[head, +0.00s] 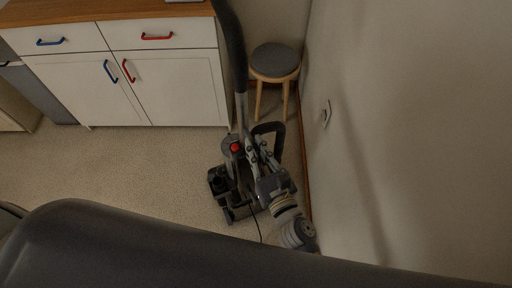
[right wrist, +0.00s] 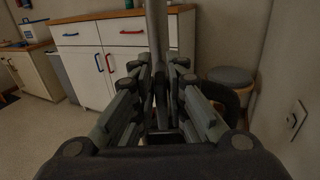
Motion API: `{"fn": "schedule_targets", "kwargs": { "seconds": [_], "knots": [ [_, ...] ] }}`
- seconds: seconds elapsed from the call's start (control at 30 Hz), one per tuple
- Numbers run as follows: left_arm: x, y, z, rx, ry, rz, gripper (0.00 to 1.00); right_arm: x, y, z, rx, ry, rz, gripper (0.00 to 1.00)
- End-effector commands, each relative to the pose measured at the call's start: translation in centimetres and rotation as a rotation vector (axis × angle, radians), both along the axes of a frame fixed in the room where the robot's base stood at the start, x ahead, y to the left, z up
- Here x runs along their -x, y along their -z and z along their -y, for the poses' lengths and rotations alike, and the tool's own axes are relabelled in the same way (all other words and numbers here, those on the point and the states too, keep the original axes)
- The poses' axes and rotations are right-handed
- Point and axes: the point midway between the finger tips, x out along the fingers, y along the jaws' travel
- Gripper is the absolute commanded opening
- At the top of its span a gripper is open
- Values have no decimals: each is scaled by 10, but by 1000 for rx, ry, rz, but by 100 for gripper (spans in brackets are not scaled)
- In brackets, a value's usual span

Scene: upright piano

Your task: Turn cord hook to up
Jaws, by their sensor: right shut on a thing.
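An upright vacuum cleaner stands on the floor; its grey tube (head: 241,108) and dark handle (head: 233,40) rise above a dark floor head (head: 220,183). A red round part (head: 236,147) shows on its body. My right gripper (head: 253,143) is at the lower part of the tube, shut on the vacuum cleaner. In the right wrist view the tube (right wrist: 156,35) runs between the fingers of my right gripper (right wrist: 160,72). The cord hook cannot be made out; the fingers hide that spot. My left gripper is not in view.
A white cabinet (head: 180,88) with red and blue handles stands behind on the left. A round stool (head: 275,60) stands behind the vacuum cleaner, near the right wall (head: 420,120). A wall plate (head: 326,113) is on that wall. The floor at left is clear.

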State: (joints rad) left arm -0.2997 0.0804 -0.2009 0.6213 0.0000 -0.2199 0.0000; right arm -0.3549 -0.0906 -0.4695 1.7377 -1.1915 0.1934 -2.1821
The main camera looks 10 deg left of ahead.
Motion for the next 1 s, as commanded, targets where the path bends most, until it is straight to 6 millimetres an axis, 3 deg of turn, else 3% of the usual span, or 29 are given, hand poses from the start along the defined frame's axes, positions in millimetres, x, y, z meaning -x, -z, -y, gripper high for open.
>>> {"fn": "schedule_targets", "kwargs": {
  "seconds": [0.37, 1.0],
  "knots": [
    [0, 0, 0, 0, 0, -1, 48, -2, 0, 2, -161, 0, -110, 0],
    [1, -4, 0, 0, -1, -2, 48, -5, 3, 7, -659, -1, -454, 0]
  ]
}}
